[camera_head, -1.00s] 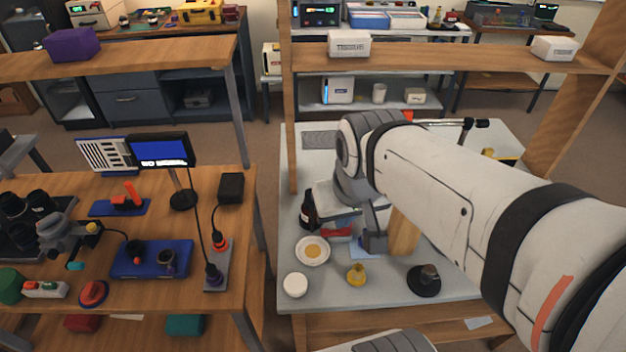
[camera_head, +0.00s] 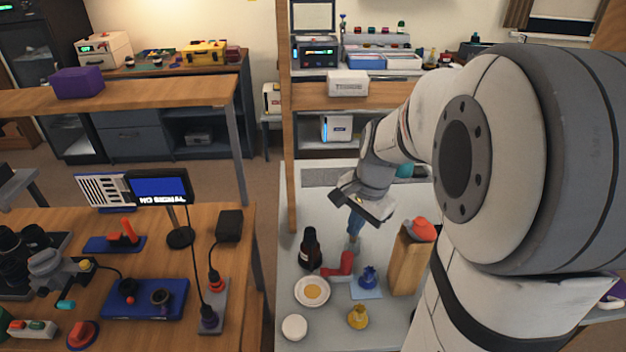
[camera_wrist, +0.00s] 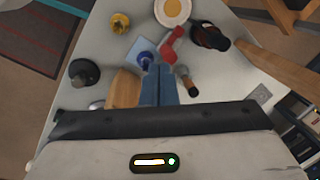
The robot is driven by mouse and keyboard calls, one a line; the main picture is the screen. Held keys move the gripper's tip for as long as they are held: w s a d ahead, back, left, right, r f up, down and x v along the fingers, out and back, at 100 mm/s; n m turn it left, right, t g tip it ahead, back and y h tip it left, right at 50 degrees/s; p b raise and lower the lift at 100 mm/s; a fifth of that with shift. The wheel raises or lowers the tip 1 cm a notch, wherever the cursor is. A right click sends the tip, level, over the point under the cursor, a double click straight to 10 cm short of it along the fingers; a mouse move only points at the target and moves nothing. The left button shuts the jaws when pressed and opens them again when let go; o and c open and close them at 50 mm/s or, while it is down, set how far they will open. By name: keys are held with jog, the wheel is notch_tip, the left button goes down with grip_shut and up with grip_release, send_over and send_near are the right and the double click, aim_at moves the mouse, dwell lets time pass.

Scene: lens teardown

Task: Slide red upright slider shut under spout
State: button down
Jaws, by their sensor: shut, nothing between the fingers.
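A red, bent, partly upright piece (camera_head: 340,266) stands on the grey bench beside a dark bottle; it also shows in the wrist view (camera_wrist: 171,46). I cannot tell surely that it is the slider, and I make out no clear spout. A tall wooden block (camera_head: 408,265) with a red top stands to its right; it shows in the wrist view (camera_wrist: 124,88). My gripper (camera_head: 354,232) points down above the bench, behind the red piece in the head view. Its blue-grey fingers are shut and empty in the wrist view (camera_wrist: 158,70), apart from the red piece.
The dark bottle (camera_head: 309,248), a plate (camera_head: 312,291), a white round lid (camera_head: 294,327), a yellow item (camera_head: 358,317) and a blue item (camera_head: 368,276) stand close by. A wooden post (camera_head: 290,130) rises at the bench's left edge. My arm hides the bench's right side.

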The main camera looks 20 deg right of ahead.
jog(key=w+d+f+m+y, duration=0.1)
jog(key=w+d+f+m, duration=0.4)
jog(key=d+f+m, duration=0.35)
jog(key=s+a+x, duration=0.1)
jog(key=x, duration=0.9)
jog(key=shift+w+g, duration=0.3)
jog(key=shift+w, duration=0.15)
jog(key=shift+f, duration=0.1)
